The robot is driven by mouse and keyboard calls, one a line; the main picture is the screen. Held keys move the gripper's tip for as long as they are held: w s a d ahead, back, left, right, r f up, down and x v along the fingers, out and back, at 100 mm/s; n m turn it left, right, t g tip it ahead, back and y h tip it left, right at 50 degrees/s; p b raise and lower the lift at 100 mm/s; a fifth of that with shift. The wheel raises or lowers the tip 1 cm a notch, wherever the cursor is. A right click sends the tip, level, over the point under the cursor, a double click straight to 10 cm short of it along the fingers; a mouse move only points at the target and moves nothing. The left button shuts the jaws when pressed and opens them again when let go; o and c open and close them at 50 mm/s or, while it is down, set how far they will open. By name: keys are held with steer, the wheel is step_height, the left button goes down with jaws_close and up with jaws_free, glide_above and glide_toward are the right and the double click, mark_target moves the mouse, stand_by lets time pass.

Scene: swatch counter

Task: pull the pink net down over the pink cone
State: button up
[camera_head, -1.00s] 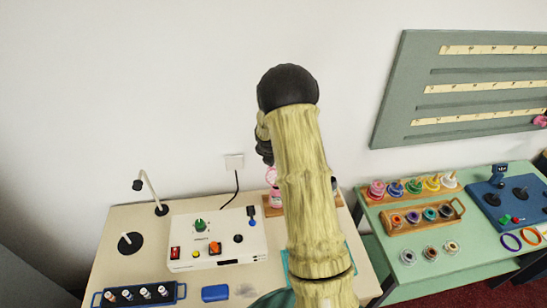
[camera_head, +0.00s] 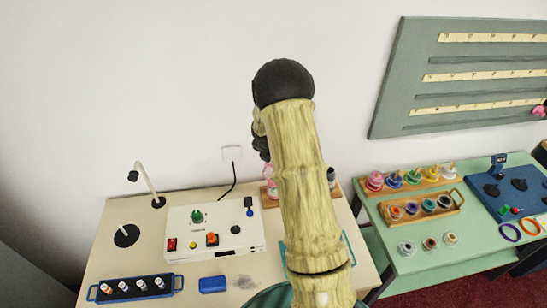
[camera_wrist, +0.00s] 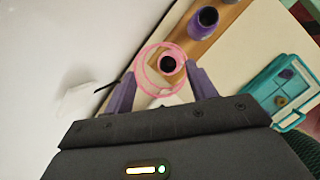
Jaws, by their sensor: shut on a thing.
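My gripper (camera_wrist: 160,88) has its two purple fingers on either side of the pink net (camera_wrist: 143,72) and is shut on it. The net shows as thin pink rings between the fingertips in the wrist view. The pink cone (camera_wrist: 168,75) stands within these rings, seen from above with a dark round top. How far down the net sits on the cone cannot be told. In the head view my arm hides the fingers and most of this spot; a bit of pink cone (camera_head: 273,193) shows left of my arm.
A purple cone (camera_wrist: 203,24) stands beside it on the wooden rack (camera_wrist: 222,17). A white control box (camera_head: 215,234), a blue vial rack (camera_head: 136,288) and a lamp (camera_head: 146,182) are to the left. A green table (camera_head: 430,266) with spools is to the right.

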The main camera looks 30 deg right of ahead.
step_height(320, 180, down, 11)
steer(key=b, duration=0.7)
stand_by(1.6)
stand_by(0.5)
steer(key=o, duration=1.2)
steer(key=shift+o, duration=0.2)
steer(key=shift+r+b, duration=0.15)
steer(key=shift+b, duration=0.15)
steer(key=b+v, duration=0.1)
steer(key=v, duration=1.6)
steer(key=shift+s+a, duration=0.1)
steer(key=shift+a, duration=0.05)
